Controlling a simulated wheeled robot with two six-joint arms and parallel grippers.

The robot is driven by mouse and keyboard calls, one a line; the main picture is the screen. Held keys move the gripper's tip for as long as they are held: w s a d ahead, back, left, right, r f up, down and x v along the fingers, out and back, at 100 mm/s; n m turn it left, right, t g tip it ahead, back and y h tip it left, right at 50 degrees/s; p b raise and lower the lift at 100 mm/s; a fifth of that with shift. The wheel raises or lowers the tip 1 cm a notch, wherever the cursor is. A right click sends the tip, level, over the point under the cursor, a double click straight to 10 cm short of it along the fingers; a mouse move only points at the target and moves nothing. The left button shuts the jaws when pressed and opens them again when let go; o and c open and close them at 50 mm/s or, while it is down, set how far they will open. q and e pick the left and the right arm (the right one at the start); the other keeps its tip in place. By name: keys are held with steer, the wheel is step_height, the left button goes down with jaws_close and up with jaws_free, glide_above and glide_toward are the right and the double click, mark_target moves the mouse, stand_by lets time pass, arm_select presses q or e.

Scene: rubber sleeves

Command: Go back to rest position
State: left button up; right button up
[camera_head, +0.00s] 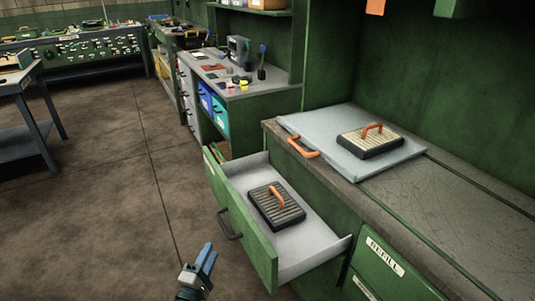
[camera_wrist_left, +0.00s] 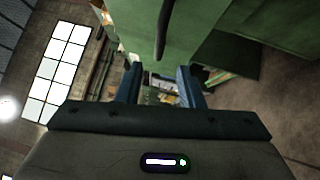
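My left gripper (camera_head: 206,258) is at the bottom of the head view, in front of the open green drawer (camera_head: 238,222) and apart from its dark handle (camera_head: 229,226). In the left wrist view its two blue fingers (camera_wrist_left: 160,88) stand apart with nothing between them. The dark drawer handle (camera_wrist_left: 164,28) shows beyond them. A dark block with a ribbed top and orange handle (camera_head: 277,207) lies in the drawer. A similar block (camera_head: 370,141) sits on the grey panel (camera_head: 322,152) on the counter. My right gripper is in neither view.
The drawer sticks out from the green cabinet over the floor. The counter (camera_head: 450,207) runs to the right, above a drawer labelled REFILL (camera_head: 385,257). A workbench (camera_head: 245,92) with tools stands behind. The brown floor (camera_head: 105,200) to the left is clear.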

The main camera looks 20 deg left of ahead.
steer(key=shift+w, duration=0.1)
